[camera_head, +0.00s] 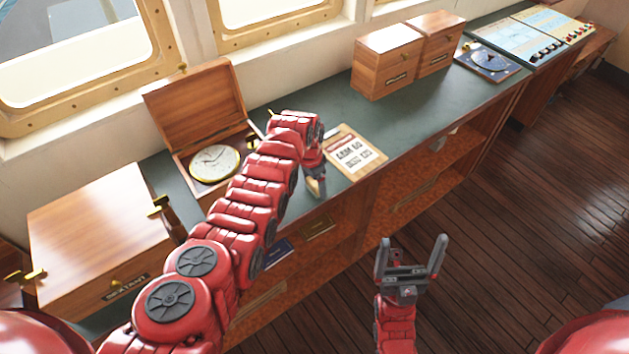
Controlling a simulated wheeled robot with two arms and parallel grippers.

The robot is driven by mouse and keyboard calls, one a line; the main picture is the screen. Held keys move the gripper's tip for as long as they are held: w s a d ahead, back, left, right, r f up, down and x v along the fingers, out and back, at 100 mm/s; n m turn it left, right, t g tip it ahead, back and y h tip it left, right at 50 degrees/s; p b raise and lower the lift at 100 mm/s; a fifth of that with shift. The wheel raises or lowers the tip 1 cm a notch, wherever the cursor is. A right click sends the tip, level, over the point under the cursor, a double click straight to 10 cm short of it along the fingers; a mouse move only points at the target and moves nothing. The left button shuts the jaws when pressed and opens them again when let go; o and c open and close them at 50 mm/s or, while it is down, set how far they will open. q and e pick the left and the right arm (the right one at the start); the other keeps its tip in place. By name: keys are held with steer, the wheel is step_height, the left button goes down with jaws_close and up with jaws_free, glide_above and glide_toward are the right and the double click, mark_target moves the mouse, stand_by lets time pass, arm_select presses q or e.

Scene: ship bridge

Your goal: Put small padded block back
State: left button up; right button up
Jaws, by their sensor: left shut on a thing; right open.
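My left gripper (315,178) is at the front edge of the green counter, beside the paper card. It is shut on a small tan piece (316,188), which looks like the small padded block. Only a little of the piece shows, as the fingers cover the rest. An open wooden box (196,90) with a round white dial (214,163) stands on the counter, left of my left gripper. My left arm hides its front right part. My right gripper (412,254) is open and empty, in front of the counter and above the floor.
A closed wooden case (90,235) stands at the left. A printed card (354,153) lies on the green counter (440,100). Two wooden boxes (387,62) stand at the back, with a blue instrument (487,62) to their right. Shelves lie below. The wooden floor (530,190) is clear.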

arm_select(q)
steer(key=shift+f, duration=0.15)
steer(key=shift+f+b, duration=0.15)
steer(key=shift+b, duration=0.15)
steer(key=o, duration=1.2)
steer(key=shift+c, duration=0.2)
